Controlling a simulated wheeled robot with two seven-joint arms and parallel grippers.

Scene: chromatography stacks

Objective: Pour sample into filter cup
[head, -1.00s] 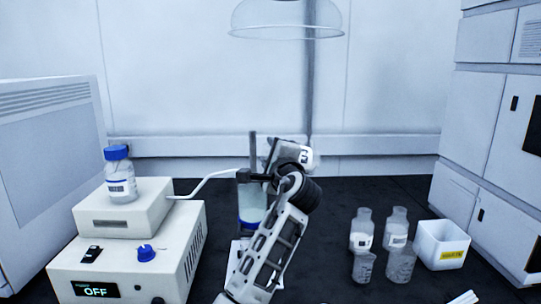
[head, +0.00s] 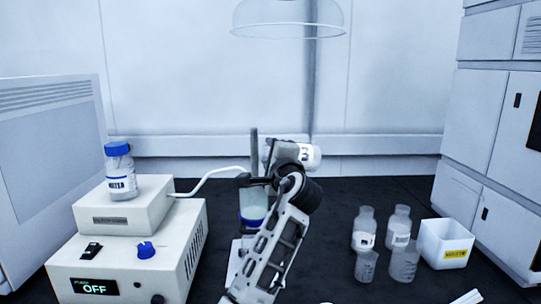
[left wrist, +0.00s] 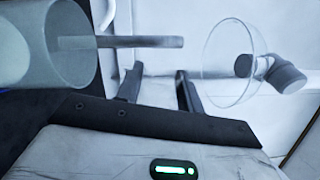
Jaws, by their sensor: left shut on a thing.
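The clear filter cup (head: 252,207), with a blue band at its base, stands upright in the middle of the head view. In the left wrist view a large translucent cylinder (left wrist: 30,50), apparently this cup, is at the left edge, with a grey rod (left wrist: 125,42) extending past its rim. My left gripper (head: 253,179) is just above the cup; its two dark fingers show apart in the left wrist view (left wrist: 159,86). Two clear beakers (head: 404,263) and two labelled bottles (head: 363,229) stand at the right. My right gripper is out of view.
A pump box (head: 125,250) reading OFF stands left, with a blue-capped bottle (head: 121,173) on top and a white tube (head: 212,178) leading toward the cup. A white bin (head: 444,243) with a yellow label is at right. A clear dome (head: 288,18) hangs above.

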